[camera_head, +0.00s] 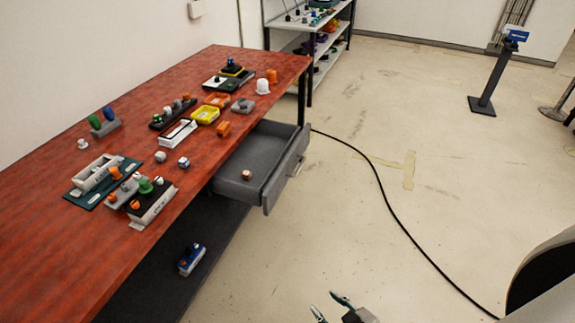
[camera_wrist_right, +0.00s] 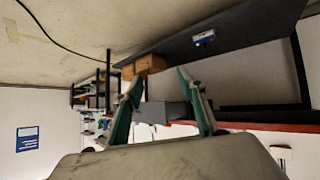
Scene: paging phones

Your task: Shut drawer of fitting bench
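The fitting bench (camera_head: 60,190) has a red top and runs along the left wall in the head view. Its grey drawer (camera_head: 247,157) is pulled out under the far right part of the top, with a handle on the front panel (camera_head: 287,172). A small cube-like piece (camera_head: 247,175) lies inside. My right gripper (camera_head: 325,302) is open and empty at the bottom of the head view, over the floor and apart from the drawer. The right wrist view looks inverted; the drawer (camera_wrist_right: 163,112) shows beyond the spread fingers of the gripper (camera_wrist_right: 158,80). My left gripper is not in view.
A blue and white device (camera_head: 192,259) sits on the dark lower shelf (camera_head: 165,285). A shelf rack (camera_head: 312,45) stands beyond the bench.

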